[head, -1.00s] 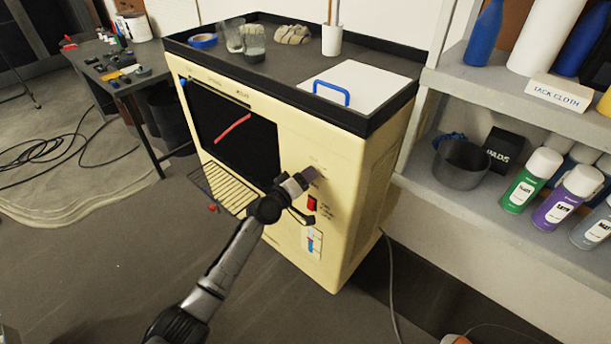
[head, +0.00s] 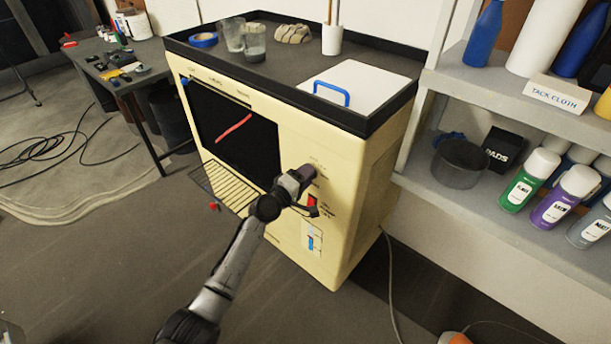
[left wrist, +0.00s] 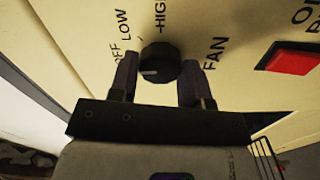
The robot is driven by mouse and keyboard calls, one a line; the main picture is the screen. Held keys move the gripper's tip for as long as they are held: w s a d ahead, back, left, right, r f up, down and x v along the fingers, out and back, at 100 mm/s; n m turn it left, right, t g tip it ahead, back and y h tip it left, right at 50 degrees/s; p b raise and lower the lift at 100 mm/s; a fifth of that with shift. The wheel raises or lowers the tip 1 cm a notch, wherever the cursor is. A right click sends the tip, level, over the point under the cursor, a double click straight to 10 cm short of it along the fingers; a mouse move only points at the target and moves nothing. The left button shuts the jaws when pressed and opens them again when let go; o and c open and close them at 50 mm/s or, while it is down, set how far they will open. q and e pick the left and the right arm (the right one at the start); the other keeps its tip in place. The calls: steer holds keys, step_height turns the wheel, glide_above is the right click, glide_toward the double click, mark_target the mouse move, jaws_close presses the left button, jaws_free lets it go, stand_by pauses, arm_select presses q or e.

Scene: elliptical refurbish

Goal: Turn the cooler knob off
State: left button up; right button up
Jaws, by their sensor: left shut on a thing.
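The cooler (head: 338,190) is a cream cabinet with a dark front panel and a black-rimmed top. Its round black knob (left wrist: 159,62) shows in the left wrist view, among the words OFF, LOW, HIGH and FAN. A short pale mark on the knob lies toward the left finger, a little below the OFF lettering. My left gripper (head: 304,174) is at the cooler's front, and its fingers (left wrist: 158,80) are shut on the knob from both sides. In the head view the gripper hides the knob. My right gripper is not in view.
A red switch (head: 311,202) sits below the knob; it also shows in the left wrist view (left wrist: 291,58). A wire rack (head: 226,187) juts out at the cooler's lower front. Grey shelves (head: 470,200) with spray cans stand at right.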

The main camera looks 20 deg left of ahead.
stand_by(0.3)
arm_select(q)
steer(key=o, duration=0.9)
steer(key=shift+p+v, duration=2.2)
steer(key=shift+v, duration=4.75)
